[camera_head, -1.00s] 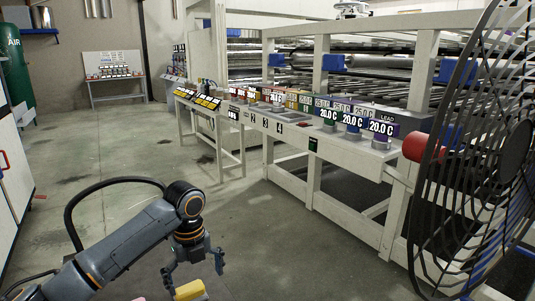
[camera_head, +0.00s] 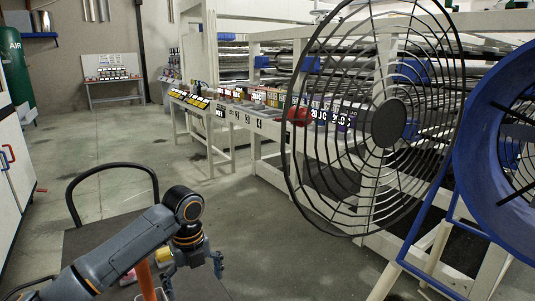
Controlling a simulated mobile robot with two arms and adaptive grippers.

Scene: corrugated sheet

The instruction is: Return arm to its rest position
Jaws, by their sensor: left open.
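My left arm comes in from the lower left, dark grey with orange rings. Its gripper (camera_head: 192,272) hangs downward at the bottom of the view, left of centre. The two fingers are spread apart, and nothing shows between them. A small yellow object (camera_head: 163,255) shows close beside the gripper; I cannot tell if they touch. My right arm and gripper are not in view.
A large black fan guard (camera_head: 388,122) stands at the right, with a blue ring-shaped frame (camera_head: 515,150) beside it. A dark cart (camera_head: 100,236) with a black handle lies behind my arm. A white bench (camera_head: 265,127) with displays stands behind. Open floor (camera_head: 250,215) lies between.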

